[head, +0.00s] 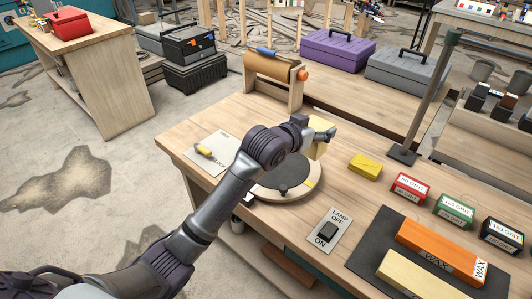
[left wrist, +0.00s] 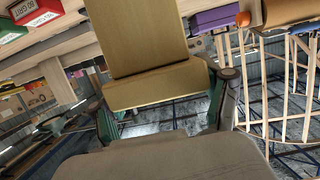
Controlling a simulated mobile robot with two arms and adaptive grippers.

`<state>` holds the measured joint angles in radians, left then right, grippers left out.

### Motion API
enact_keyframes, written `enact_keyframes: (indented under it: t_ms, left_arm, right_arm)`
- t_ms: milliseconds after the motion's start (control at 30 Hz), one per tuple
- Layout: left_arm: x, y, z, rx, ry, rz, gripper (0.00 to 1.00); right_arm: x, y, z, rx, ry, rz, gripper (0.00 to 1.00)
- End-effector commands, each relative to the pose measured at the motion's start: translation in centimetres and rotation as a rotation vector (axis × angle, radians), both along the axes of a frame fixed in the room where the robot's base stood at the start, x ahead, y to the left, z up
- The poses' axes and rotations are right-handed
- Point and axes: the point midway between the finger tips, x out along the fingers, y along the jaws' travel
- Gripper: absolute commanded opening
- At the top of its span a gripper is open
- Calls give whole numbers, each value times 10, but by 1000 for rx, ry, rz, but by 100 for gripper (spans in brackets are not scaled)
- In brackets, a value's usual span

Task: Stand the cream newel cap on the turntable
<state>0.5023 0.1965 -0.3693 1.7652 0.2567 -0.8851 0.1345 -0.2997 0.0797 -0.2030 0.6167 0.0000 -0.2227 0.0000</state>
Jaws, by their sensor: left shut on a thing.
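My left gripper (head: 322,132) is shut on the cream newel cap (head: 317,151), above the far right part of the turntable. The cap shows only in part behind my wrist. In the left wrist view the cap (left wrist: 155,85) is a tan, stepped block between the two fingers of my left gripper (left wrist: 165,98). The turntable (head: 283,178) is a dark disc with a pale wooden rim and a yellow mark on its right side. My forearm covers its left part. I cannot tell whether the cap touches the disc. My right gripper is not in view.
A yellow block (head: 365,167) lies right of the turntable. A lamp switch plate (head: 328,231) is in front. Red (head: 410,188) and green (head: 454,211) grit boxes and an orange wax block (head: 440,250) stand at right. A roll stand (head: 272,78) is behind.

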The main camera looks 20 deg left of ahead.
Motion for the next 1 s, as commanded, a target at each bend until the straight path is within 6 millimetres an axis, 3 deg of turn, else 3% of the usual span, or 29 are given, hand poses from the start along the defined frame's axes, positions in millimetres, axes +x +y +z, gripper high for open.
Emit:
enact_keyframes:
  t_ms: [133, 433, 633, 833, 1000]
  left_arm:
    - [7, 37, -19, 5, 4, 7, 34]
    - [19, 93, -55, 3, 1, 4, 34]
    - [20, 103, -66, -1, 1, 3, 34]
    - [20, 103, -94, 1, 1, 4, 34]
    - [20, 102, -101, -1, -2, 3, 34]
  right_arm:
    - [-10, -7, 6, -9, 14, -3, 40]
    - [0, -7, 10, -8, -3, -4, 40]
    - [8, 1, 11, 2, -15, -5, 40]
    - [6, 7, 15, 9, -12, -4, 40]
    - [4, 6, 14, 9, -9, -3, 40]
